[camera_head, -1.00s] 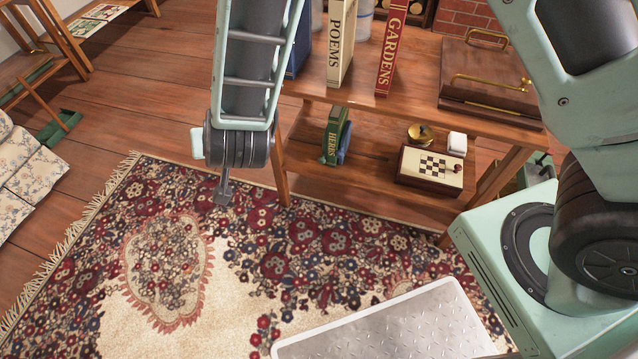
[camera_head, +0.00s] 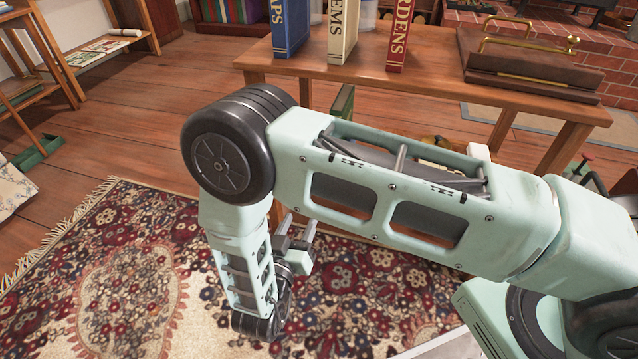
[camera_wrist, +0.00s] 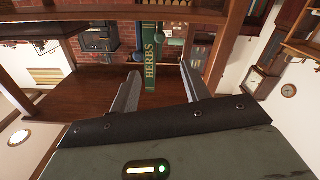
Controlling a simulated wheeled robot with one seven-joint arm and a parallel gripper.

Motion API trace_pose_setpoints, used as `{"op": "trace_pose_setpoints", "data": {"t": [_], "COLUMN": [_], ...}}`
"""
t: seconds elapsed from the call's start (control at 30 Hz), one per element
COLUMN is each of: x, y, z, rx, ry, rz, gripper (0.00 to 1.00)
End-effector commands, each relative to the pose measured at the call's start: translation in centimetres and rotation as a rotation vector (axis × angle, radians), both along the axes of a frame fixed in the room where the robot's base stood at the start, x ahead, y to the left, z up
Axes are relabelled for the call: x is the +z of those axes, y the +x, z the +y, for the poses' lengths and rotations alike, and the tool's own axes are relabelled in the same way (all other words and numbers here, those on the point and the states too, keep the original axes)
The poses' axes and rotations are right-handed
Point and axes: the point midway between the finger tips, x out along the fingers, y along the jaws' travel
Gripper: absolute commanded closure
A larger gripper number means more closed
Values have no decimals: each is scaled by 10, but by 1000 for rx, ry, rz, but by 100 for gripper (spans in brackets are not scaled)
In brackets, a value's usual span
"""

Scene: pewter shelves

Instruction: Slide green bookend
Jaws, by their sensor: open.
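In the head view only a green edge (camera_head: 343,102) shows below the tabletop, and my arm hides most of the lower shelf. My gripper (camera_wrist: 160,75) is open and empty, with its fingers pointing at the book; it also shows in the head view (camera_head: 297,228), low in front of the shelf.
The shelf unit's top (camera_head: 430,85) carries the blue MAPS book (camera_head: 290,25), the POEMS book (camera_head: 343,30), the GARDENS book (camera_head: 398,35) and a brown case (camera_head: 530,65). A patterned rug (camera_head: 130,260) covers the floor in front. The lower shelf is clear around the fingers.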

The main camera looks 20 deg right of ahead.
Motion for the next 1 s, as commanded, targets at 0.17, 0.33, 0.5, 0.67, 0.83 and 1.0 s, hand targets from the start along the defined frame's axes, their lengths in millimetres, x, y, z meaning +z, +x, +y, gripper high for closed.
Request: {"op": "trace_pose_setpoints", "data": {"t": [0.17, 0.33, 0.5, 0.67, 0.83, 1.0], "x": [-4, -4, -4, -3, -2, 0], "y": [29, 58, 86, 108, 123, 128], "z": [-22, -43, -64, -79, -89, -93], "rx": [-3, -2, -2, 0, 1, 1], "ry": [2, 2, 3, 3, 3, 2], "rz": [-1, 0, -1, -1, 1, 1], "gripper": [54, 54, 54, 54, 54, 54]}}
